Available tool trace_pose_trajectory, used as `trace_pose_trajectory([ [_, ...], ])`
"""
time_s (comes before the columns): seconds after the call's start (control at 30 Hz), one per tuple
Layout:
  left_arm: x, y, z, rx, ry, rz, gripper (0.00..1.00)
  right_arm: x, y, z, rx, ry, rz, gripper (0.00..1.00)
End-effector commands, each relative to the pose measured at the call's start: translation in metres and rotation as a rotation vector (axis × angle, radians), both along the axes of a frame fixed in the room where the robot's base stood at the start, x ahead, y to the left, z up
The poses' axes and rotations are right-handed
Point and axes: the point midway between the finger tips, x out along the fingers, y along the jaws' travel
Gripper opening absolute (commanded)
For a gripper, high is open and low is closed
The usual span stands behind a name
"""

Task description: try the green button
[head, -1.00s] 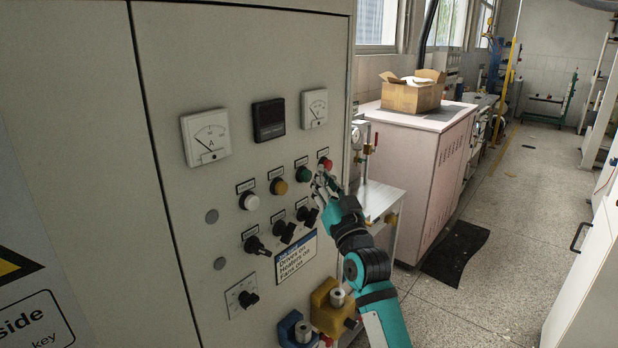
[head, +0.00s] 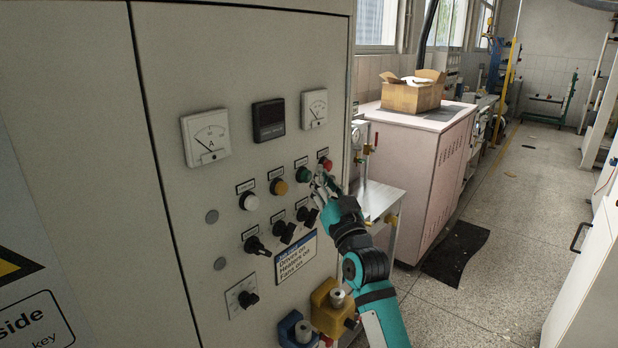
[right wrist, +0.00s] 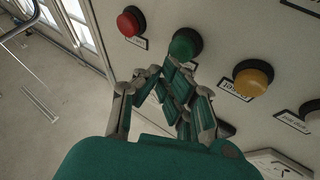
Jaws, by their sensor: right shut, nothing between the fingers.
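The green button (head: 303,174) sits on the grey control panel (head: 240,85), between a yellow button to its left and a red button to its right. It also shows in the right wrist view (right wrist: 183,45), just past the fingertips. My right gripper (head: 318,180) is shut and empty, with its fingertips close to the green button, a little right of and below it in the head view. In the right wrist view the gripper (right wrist: 160,72) has its tips just under the button's rim; I cannot tell whether they touch. My left gripper is not in view.
Nearby on the panel are the red button (head: 325,163), the yellow button (head: 279,187), a white button (head: 249,202) and black switches (head: 284,232). A yellow block-like part (head: 328,312) stands below. A pink cabinet (head: 425,165) and open floor lie to the right.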

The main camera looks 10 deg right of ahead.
Motion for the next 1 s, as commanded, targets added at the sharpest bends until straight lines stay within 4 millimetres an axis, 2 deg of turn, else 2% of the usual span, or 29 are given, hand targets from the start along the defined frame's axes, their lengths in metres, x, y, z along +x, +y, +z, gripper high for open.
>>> trace_pose_trajectory([
  [1.0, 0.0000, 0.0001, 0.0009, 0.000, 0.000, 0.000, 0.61, 0.0090, 0.0074, 0.0003, 0.000, 0.000, 0.000, 0.00],
])
